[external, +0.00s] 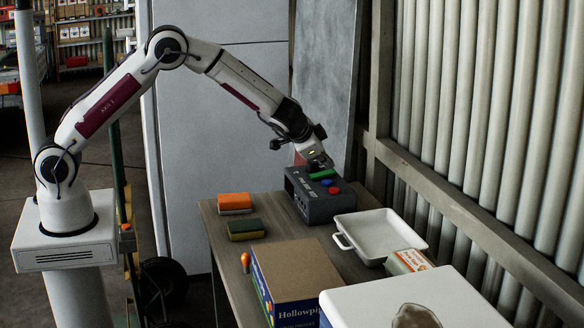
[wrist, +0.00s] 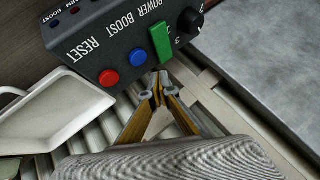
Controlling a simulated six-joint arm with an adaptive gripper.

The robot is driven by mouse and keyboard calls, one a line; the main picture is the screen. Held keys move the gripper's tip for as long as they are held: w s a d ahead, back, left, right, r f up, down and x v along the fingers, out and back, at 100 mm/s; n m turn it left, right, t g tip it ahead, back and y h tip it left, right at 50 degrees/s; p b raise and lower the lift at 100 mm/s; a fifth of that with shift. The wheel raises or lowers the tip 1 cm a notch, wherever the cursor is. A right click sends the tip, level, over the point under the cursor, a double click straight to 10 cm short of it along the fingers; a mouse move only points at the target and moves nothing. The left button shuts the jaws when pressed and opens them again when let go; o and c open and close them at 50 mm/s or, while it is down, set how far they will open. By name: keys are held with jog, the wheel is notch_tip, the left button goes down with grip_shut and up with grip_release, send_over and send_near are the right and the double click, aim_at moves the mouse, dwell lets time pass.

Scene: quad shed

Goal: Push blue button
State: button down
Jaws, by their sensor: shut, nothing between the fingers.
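The blue button (wrist: 138,57) is a round cap on a dark grey control box (external: 311,198), between a red button (wrist: 108,78) and a green switch (wrist: 160,42). In the external view the blue button (external: 326,181) shows on the box's top. My gripper (wrist: 159,80) is shut and empty. In the wrist view its fingertips appear beside the blue button and just below the green switch. In the external view my gripper (external: 319,163) is over the back of the box. I cannot tell whether the fingertips touch anything.
The box stands on a wooden table (external: 208,226). A white tray (external: 422,243) lies to its right. Orange (external: 234,202) and green-topped (external: 245,229) sponges lie to its left. A cardboard box (external: 262,294) and a white container (external: 450,290) stand in front.

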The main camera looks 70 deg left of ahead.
aim_at(325, 182)
jog(key=shift+r, duration=1.75)
jog(key=shift+s+a+f+m, duration=0.1)
jog(key=shift+s+m, duration=0.05)
jog(key=shift+m, duration=0.15)
jog(key=s+f, duration=0.1)
jog(key=s, duration=0.1)
jog(key=s+f+g, duration=0.2)
jog(key=s, duration=0.1)
jog(key=shift+s+a+f, duration=0.2)
jog(key=shift+s+f, duration=0.1)
jog(key=shift+f, duration=0.1)
jog(key=s+d+r+h, duration=0.1)
jog(key=s+d+r, duration=0.2)
jog(key=s, duration=1.2)
jog(key=s+d+r+n+h, duration=0.1)
jog(key=s+d+r+h, duration=0.1)
jog(key=s+r, duration=0.7)
jog(key=s+d+r+n+h, duration=0.1)
jog(key=s+d+r, duration=0.3)
jog(key=s, duration=1.7)
jog(key=shift+s+r+h, duration=0.2)
jog(key=shift+r+h, duration=0.5)
jog(key=shift+r, duration=0.2)
